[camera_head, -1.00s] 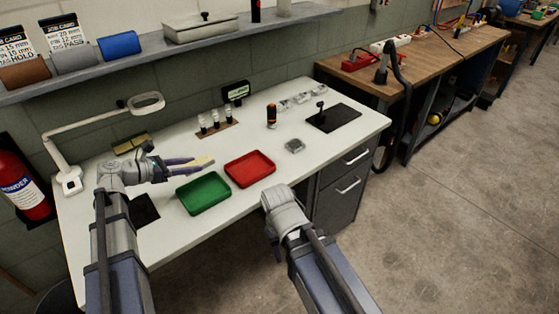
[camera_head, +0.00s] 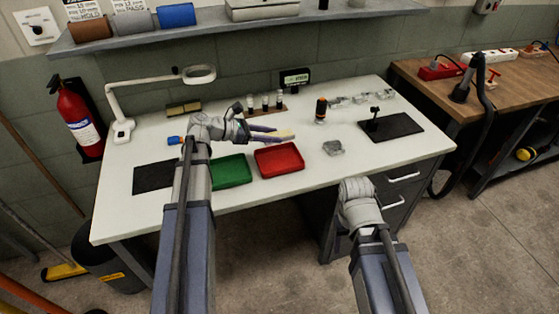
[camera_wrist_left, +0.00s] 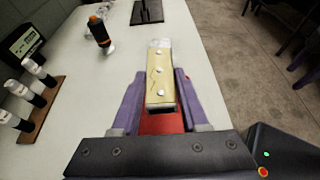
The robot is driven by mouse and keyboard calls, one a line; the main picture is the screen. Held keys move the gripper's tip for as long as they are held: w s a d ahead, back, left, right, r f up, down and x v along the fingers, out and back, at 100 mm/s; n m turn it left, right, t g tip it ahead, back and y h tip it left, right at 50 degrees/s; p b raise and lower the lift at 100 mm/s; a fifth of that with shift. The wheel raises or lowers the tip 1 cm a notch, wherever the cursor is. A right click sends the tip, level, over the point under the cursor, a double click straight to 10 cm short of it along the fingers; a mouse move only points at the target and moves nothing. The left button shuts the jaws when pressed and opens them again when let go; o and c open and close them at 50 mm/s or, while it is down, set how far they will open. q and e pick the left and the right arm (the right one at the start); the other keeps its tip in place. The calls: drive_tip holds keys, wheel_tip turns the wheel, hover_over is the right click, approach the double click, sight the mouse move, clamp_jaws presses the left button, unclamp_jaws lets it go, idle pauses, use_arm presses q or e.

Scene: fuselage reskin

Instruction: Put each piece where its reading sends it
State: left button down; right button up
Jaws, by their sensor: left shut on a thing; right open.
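My left gripper (camera_head: 276,135) is shut on a flat, pale yellow strip (camera_wrist_left: 159,72) with several round silver rivet heads. The strip's far end looks clear or whitish in the left wrist view. The gripper holds it above the back part of the red tray (camera_head: 279,159), whose red floor shows beneath it in the wrist view (camera_wrist_left: 162,124). The green tray (camera_head: 231,171) stands to the left, partly behind my left arm. Both trays look empty where visible. A dark display (camera_head: 294,78) stands at the back; its reading is too small to tell. My right arm's wrist is beyond the front edge; its jaws are hidden.
A rack of three dark-and-white bottles (camera_head: 265,107), an orange-black tool (camera_head: 321,110) and a grey piece (camera_head: 333,148) stand on the bench. A stand on a black mat (camera_head: 397,125) is at right. A magnifier lamp (camera_head: 121,130) and another black mat (camera_head: 153,177) are at left.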

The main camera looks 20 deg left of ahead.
sight(272, 164)
use_arm(q)
drive_tip(key=shift+f+b, duration=4.95)
drive_tip(key=shift+f, duration=0.15)
drive_tip(key=shift+r, duration=0.15)
drive_tip(key=shift+c, duration=2.1)
unclamp_jaws()
drive_tip(key=shift+r, duration=0.15)
drive_tip(key=p+v, duration=0.4)
drive_tip(key=v, duration=0.7)
drive_tip(key=shift+a+p, duration=0.1)
drive_tip(key=shift+p, duration=0.25)
drive_tip(key=shift+s+a, duration=0.25)
drive_tip(key=shift+s, duration=0.05)
